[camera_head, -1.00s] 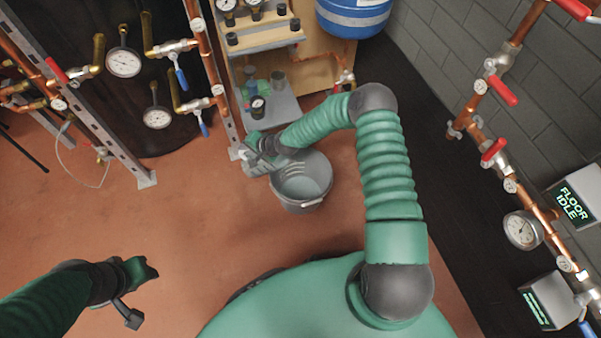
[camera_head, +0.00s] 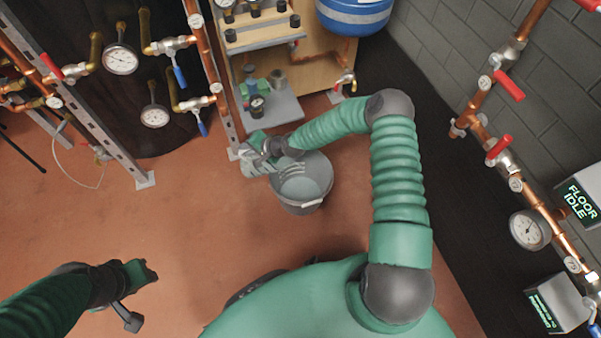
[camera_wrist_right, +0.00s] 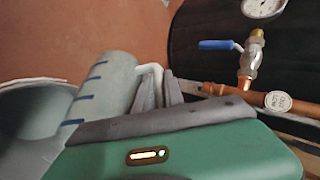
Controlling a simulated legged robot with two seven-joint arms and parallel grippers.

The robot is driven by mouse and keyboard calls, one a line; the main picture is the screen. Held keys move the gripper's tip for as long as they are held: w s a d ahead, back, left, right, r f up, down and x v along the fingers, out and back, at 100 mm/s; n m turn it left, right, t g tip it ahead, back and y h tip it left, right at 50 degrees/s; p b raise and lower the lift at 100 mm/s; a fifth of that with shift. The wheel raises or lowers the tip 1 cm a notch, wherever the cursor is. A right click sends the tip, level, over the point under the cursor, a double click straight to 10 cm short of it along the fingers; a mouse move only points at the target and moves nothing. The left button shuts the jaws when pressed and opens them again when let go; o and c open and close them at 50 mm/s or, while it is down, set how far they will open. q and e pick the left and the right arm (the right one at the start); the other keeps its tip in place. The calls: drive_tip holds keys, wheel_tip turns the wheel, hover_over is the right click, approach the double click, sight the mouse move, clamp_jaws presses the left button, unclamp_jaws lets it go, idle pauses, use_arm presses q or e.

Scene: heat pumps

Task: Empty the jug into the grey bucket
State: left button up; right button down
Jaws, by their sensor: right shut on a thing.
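The grey bucket (camera_head: 303,204) stands on the floor near the middle of the head view, with pale grey inside. My right gripper (camera_head: 265,151) is at its upper left rim, shut on the jug (camera_head: 252,167), a small pale grey vessel mostly hidden by the gripper. In the right wrist view the jug (camera_wrist_right: 104,84) shows blue marks and a white handle between the grey fingers. It looks slanted beside the bucket's round rim (camera_wrist_right: 30,87); its mouth and contents are hidden. My left gripper (camera_head: 135,288) is at lower left, away from both; its jaw state is unclear.
A wooden bench with a grey shelf (camera_head: 283,108) stands behind the bucket. A metal frame with copper pipes, gauges and valves (camera_head: 198,102) is at left. More pipes with red valves (camera_head: 508,88) line the right wall. Open floor (camera_head: 190,235) lies left of the bucket.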

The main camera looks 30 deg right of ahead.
drive_tip(key=shift+s+d+r+t+y+b, duration=0.4)
drive_tip(key=shift+d+t+y+b, duration=0.25)
drive_tip(key=shift+b, duration=0.95)
idle(2.1)
drive_tip(key=shift+s+d+r+m+t+y+b, duration=0.1)
drive_tip(key=shift+s+d+m+t+y+b, duration=0.5)
drive_tip(key=shift+b, duration=1.8)
idle(1.9)
